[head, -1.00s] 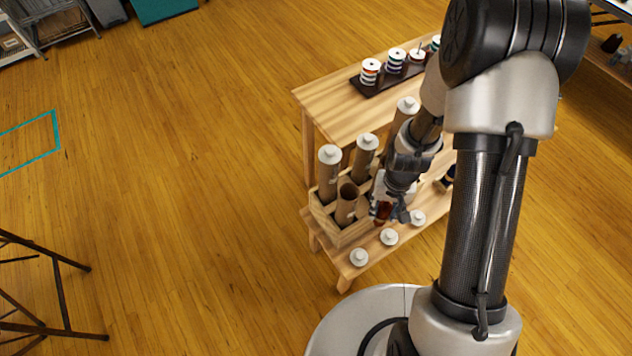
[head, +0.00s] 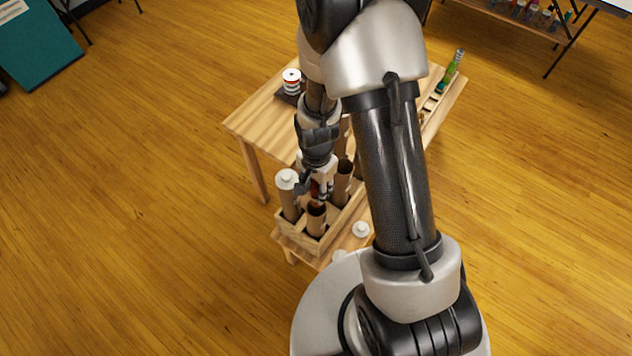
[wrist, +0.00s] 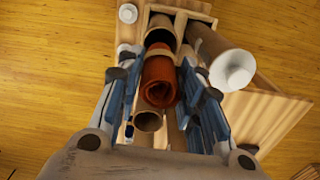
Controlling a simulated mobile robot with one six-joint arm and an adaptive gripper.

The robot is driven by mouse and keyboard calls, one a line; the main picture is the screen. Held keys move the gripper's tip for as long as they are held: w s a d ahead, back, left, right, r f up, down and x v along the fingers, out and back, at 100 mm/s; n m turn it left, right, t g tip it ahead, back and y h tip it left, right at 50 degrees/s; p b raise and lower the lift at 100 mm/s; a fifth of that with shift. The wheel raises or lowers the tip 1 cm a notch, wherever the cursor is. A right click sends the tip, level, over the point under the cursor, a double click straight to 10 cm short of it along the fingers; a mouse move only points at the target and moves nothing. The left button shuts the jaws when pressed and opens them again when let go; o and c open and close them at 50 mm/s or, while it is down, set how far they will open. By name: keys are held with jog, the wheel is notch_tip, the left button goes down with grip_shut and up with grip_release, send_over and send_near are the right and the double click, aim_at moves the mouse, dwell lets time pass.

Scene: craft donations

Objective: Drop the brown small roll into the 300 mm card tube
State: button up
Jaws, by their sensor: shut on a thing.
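My gripper (head: 315,189) is shut on the brown small roll (wrist: 160,80), a reddish-brown coil between the blue finger pads in the wrist view. It is held above the wooden crate (head: 321,246) of upright card tubes. Two uncapped tubes show there: a front one (head: 316,219), just below the roll, and one to the right (head: 343,183). In the wrist view, open mouths show on either side of the roll, at the lower tube (wrist: 148,122) and the upper tube (wrist: 160,38). I cannot tell which tube is 300 mm.
A capped tube (head: 288,193) stands at the crate's left, close to my gripper. A loose white cap (head: 361,229) lies on the low bench. The wooden table (head: 258,121) behind holds a striped spool (head: 292,82). Floor to the left is clear.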

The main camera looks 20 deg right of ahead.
jog(key=shift+f+b, duration=2.35)
jog(key=shift+f, duration=0.8)
jog(key=o, duration=1.1)
jog(key=shift+r, duration=0.15)
notch_tip(320, 180, up, 12)
jog(key=shift+f, duration=0.1)
